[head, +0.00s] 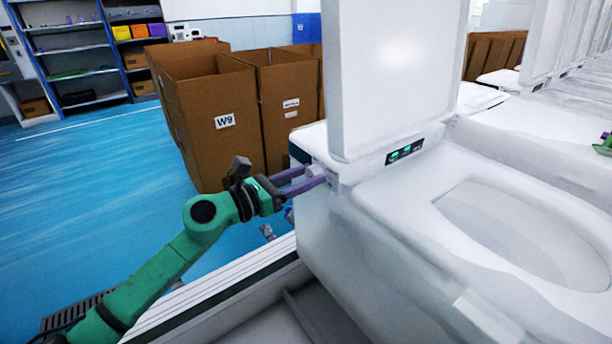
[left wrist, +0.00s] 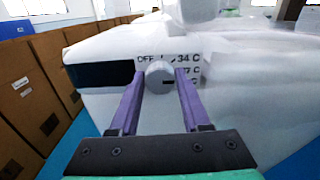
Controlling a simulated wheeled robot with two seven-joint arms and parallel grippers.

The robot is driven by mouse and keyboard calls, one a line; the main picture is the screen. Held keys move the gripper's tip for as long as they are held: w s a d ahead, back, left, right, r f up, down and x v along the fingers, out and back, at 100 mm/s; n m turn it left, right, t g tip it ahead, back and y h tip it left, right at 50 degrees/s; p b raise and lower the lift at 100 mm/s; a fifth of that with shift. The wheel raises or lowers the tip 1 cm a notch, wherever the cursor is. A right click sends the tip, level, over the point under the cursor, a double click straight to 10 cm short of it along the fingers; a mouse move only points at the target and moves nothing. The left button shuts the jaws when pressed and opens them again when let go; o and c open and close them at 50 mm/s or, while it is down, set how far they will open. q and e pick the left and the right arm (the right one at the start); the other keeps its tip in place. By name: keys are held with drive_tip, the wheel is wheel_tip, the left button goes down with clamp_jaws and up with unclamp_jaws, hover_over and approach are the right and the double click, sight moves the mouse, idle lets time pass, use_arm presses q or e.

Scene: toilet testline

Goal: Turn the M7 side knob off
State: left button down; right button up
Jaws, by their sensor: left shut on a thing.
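The white toilet (head: 400,240) stands at the right of the head view with its lid raised. Its side knob (left wrist: 160,77) is a round light-grey dial on the side wall. Printed marks "OFF" and "34 C" show around it in the left wrist view; lower marks are partly covered by a finger. A dark mark on the knob face points right. My left gripper (head: 306,180) has its purple fingers on both sides of the knob and is shut on it; it also shows in the left wrist view (left wrist: 157,88).
Cardboard boxes (head: 215,115) stand behind my left arm, one labelled W9. A small panel with green lights (head: 404,152) is on the toilet top. More toilets (head: 545,125) line up at the right. Blue floor (head: 90,190) is open at the left.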

use_arm(q)
drive_tip(key=shift+n, duration=0.3)
drive_tip(key=n+p, duration=0.2)
drive_tip(key=n, duration=0.1)
drive_tip(key=shift+r+n, duration=0.1)
drive_tip(key=shift+n, duration=0.2)
drive_tip(key=n+p, duration=0.3)
drive_tip(key=n, duration=0.1)
drive_tip(key=shift+n, duration=0.3)
drive_tip(key=n+p, duration=0.2)
drive_tip(key=n, duration=0.2)
drive_tip(key=shift+w+a+p, duration=0.1)
drive_tip(key=shift+p, duration=0.25)
drive_tip(key=shift+n+p, duration=0.8)
drive_tip(key=shift+n, duration=0.7)
drive_tip(key=shift+f, duration=0.2)
drive_tip(key=shift+c, duration=1.8)
unclamp_jaws()
